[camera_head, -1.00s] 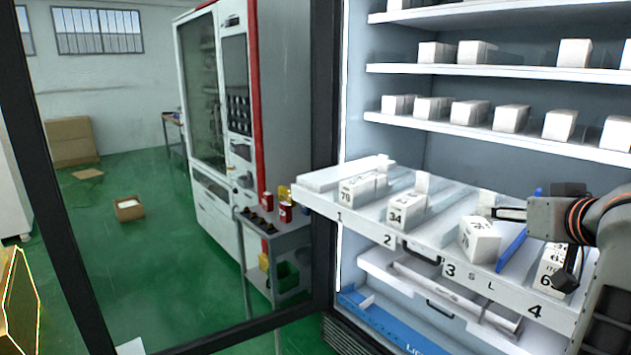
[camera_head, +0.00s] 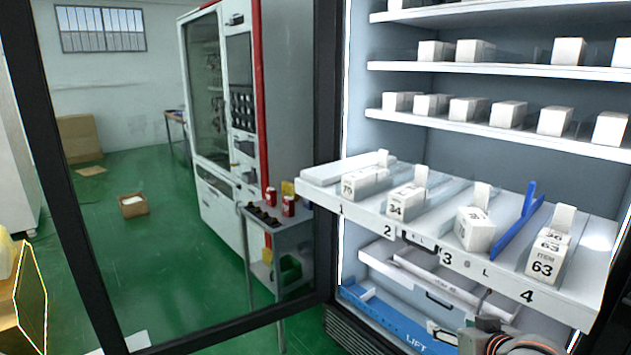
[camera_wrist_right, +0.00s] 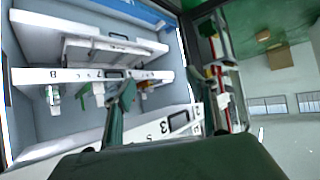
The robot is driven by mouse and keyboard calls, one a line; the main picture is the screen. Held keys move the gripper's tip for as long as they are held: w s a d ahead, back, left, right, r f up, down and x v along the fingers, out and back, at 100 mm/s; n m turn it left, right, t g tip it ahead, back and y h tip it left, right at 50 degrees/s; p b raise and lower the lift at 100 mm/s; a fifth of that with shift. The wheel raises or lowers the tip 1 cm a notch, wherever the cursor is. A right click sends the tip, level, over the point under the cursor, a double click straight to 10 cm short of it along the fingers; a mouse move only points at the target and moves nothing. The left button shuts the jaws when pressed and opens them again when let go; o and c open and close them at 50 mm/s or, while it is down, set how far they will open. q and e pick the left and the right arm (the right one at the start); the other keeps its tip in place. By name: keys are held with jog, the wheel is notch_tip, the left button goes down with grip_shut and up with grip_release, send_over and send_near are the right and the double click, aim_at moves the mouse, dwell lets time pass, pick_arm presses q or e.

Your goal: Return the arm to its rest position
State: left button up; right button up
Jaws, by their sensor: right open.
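My right arm shows at the bottom right of the head view, with its gripper (camera_head: 446,334) low in front of the cabinet, below the pulled-out shelf (camera_head: 395,226). In the right wrist view my right gripper (camera_wrist_right: 165,108) has its two fingers spread, with nothing seen between them. On the shelf stand white boxes: one in lane 1 (camera_head: 366,184), one in lane 2 (camera_head: 407,203), a tilted one in lane 3 (camera_head: 475,230) and one marked 63 (camera_head: 545,255) in lane 4. My left gripper is not in view.
A blue divider (camera_head: 515,225) stands between lanes 3 and 4. The open door frame (camera_head: 78,215) stands at the left. Below the shelf are a white drawer (camera_head: 375,254) and a blue lift tray (camera_head: 375,312). A grey cart (camera_head: 287,235) stands behind the door glass.

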jog(key=s+a+f+n, duration=0.1)
jog(key=s+a+f, duration=0.1)
jog(key=s+f, duration=0.45)
jog(key=s+a+f, duration=0.1)
jog(key=s+f, duration=0.2)
jog(key=f, duration=0.7)
jog(key=s+a+f+n, duration=0.1)
jog(key=s+f, duration=0.2)
jog(key=s, duration=0.2)
jog(key=s+a+f+n+y, duration=0.1)
jog(key=s+a+f, duration=0.1)
jog(key=s+f, duration=0.2)
jog(key=s+a+f+g, duration=0.1)
jog(key=s+a+f, duration=0.1)
jog(key=s+f, duration=0.2)
jog(key=s, duration=0.3)
jog(key=shift+a+f+n+y, duration=0.15)
jog(key=shift+a+n+y, duration=0.15)
jog(key=shift+n, duration=0.1)
